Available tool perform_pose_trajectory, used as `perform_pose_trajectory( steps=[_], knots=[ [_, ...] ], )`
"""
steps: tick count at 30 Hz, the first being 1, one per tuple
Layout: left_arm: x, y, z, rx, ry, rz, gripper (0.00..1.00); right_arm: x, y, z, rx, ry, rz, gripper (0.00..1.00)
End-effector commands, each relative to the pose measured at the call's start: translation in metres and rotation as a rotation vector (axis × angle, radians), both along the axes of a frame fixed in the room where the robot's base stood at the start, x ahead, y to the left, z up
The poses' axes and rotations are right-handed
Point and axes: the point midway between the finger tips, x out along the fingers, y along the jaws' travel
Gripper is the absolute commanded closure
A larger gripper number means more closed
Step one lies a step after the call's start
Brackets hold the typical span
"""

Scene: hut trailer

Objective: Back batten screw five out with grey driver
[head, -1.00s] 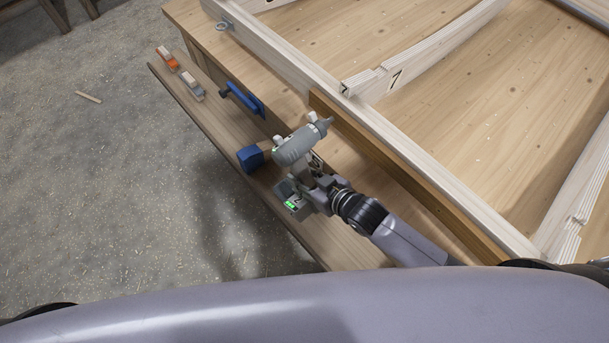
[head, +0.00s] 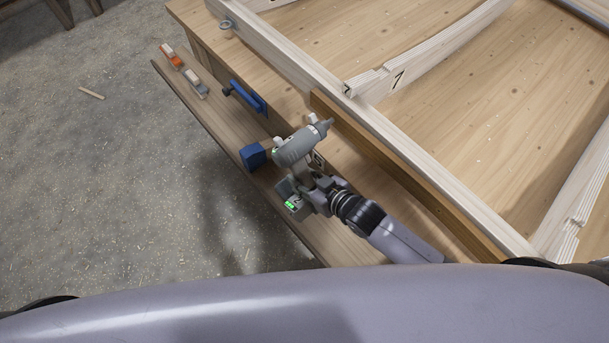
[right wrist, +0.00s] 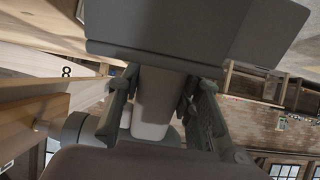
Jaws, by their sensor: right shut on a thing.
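The grey driver (head: 298,147) is in my right gripper (head: 310,182), in the head view. The gripper is shut on its handle, which also shows between the fingers in the right wrist view (right wrist: 157,100). The driver's nose points up and right, toward the brown back batten (head: 390,172) along the bench edge. A green light shows on the driver's base (head: 291,206). Screw five cannot be made out on the batten. My left gripper is not in view.
A blue block (head: 252,156), a blue clamp-like tool (head: 246,97), a grey-topped piece (head: 195,84) and an orange one (head: 172,56) lie on the lower ledge (head: 222,122). The pale timber frame (head: 290,65) lies on the bench behind the batten.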

Motion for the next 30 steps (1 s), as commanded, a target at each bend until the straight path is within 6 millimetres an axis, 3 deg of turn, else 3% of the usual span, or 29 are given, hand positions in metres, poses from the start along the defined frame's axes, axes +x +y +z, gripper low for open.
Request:
perform_pose_trajectory(
  steps=[1, 30],
  knots=[
    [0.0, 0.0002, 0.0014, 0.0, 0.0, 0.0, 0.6, 0.0089, -0.0043, 0.0081, 0.004, -0.02, -0.011, 1.0],
    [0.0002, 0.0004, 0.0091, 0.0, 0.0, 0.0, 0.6, 0.0055, 0.0011, 0.0091, 0.005, -0.02, -0.01, 1.0]
  ],
)
